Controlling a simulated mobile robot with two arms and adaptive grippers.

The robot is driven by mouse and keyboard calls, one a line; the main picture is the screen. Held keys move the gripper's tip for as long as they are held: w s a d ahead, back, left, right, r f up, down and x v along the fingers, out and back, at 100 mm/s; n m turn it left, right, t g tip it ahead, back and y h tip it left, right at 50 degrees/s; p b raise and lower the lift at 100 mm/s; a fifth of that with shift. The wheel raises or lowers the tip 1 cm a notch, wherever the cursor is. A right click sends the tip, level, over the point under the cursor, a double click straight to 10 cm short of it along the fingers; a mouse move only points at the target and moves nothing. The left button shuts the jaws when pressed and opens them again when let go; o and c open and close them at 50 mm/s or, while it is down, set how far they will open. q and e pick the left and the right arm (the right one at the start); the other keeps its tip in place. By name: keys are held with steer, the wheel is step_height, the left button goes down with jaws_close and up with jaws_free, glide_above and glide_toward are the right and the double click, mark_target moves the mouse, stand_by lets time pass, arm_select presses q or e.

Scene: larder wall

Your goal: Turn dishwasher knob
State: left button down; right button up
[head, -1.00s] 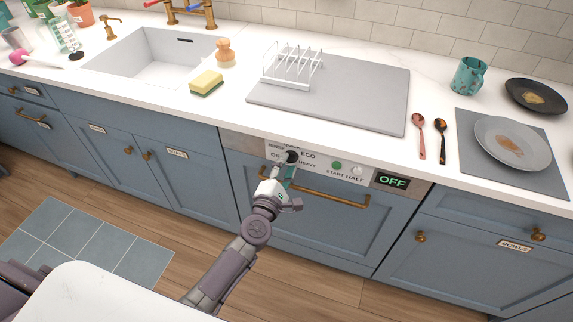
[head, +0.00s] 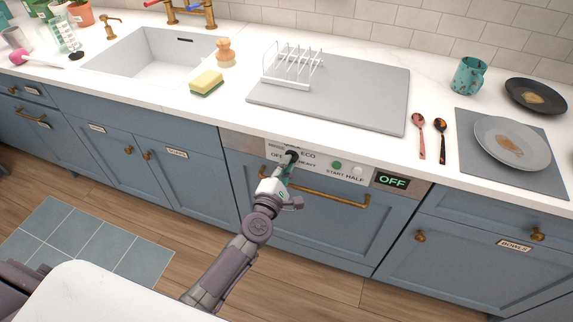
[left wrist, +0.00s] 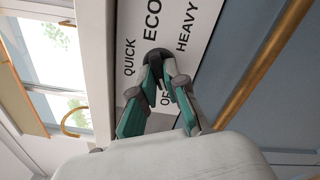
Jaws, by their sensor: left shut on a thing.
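The dishwasher's dark round knob (head: 292,156) sits on the pale control panel (head: 350,172) under the counter edge. Around it are printed words; ECO, HEAVY and QUICK read in the left wrist view, with part of OFF behind the fingers. My left gripper (head: 286,168) reaches up to the panel and is shut on the knob. In the left wrist view the gripper's fingertips (left wrist: 164,78) close on the knob (left wrist: 157,56), hiding part of it. The display (head: 392,182) reads OFF. My right gripper is not in view.
A brass handle bar (head: 325,197) runs across the dishwasher door just below the panel. A green start button (head: 337,164) and a pale button (head: 358,170) lie right of the knob. The counter above holds a sponge (head: 207,83) and a drying rack (head: 292,66).

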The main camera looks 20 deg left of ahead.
arm_select(q)
steer(key=m+p, duration=0.2)
steer(key=m, duration=0.4)
steer(key=shift+r+p, duration=0.1)
steer(key=shift+p, duration=0.25)
steer(key=m+p, duration=0.2)
steer(key=m, duration=0.3)
steer(key=shift+m, duration=0.3)
steer(key=c, duration=1.2)
jaws_free()
steer(key=s, duration=1.2)
steer(key=shift+a, duration=0.2)
